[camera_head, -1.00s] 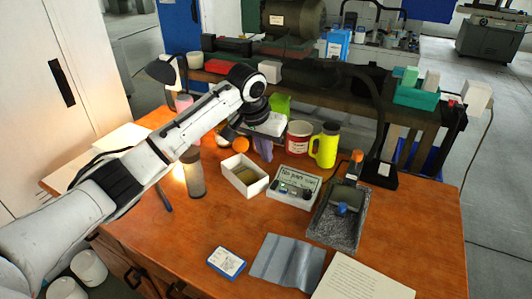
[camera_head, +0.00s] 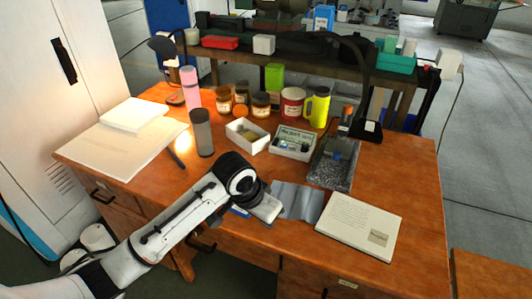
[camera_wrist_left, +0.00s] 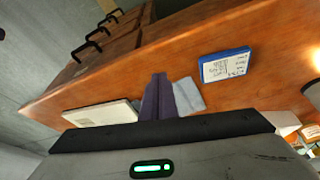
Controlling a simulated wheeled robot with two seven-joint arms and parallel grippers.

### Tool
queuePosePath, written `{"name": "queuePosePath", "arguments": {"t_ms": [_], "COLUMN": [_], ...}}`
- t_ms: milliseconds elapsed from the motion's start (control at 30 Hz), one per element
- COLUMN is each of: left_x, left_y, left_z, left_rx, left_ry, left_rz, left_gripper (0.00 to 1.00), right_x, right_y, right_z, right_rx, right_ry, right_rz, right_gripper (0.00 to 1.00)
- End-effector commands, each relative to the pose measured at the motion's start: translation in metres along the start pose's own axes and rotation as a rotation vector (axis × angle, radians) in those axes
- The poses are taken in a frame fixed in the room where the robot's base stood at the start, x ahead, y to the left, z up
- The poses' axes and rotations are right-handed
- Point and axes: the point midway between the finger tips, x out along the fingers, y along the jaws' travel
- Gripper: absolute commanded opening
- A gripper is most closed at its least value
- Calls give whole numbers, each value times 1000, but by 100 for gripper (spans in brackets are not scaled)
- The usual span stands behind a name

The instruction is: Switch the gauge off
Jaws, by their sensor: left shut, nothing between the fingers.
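The gauge is a light box with a lettered panel and small controls (camera_head: 293,143), standing in the middle of the table, in the head view. Its switch is too small for me to tell its position. My left gripper (camera_head: 270,211) is near the table's front edge, on the near side of the gauge and well apart from it. Its fingers (camera_wrist_left: 160,96) are shut with nothing between them in the left wrist view. My right gripper is not in view.
Beside the gauge are an open white box (camera_head: 247,136) and a dark stone-like plate (camera_head: 332,165). A grey cloth (camera_head: 300,201), a written pad (camera_head: 358,225) and a blue-edged box (camera_wrist_left: 224,65) lie nearer. Jars and a yellow mug (camera_head: 317,108) stand behind.

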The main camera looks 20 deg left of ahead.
Motion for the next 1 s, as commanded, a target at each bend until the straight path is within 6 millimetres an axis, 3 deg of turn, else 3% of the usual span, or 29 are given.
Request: {"name": "queuePosePath", "arguments": {"t_ms": [100, 200, 500, 600, 1000], "left_x": [7, 4, -16, -4, 67], "left_y": [30, 44, 45, 43, 60], "left_z": [52, 96, 195, 215, 232], "left_rx": [13, 4, -68, -83, -93], "left_ry": [4, 12, 36, 84, 363], "left_rz": [36, 41, -21, -44, -19], "left_gripper": [0, 0, 0, 0, 0], "right_x": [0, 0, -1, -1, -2], "right_y": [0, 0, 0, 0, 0], "right_z": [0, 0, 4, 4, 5], "right_rx": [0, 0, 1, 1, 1], "right_ry": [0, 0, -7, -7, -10], "right_rz": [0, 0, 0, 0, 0], "right_gripper": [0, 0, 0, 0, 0]}}
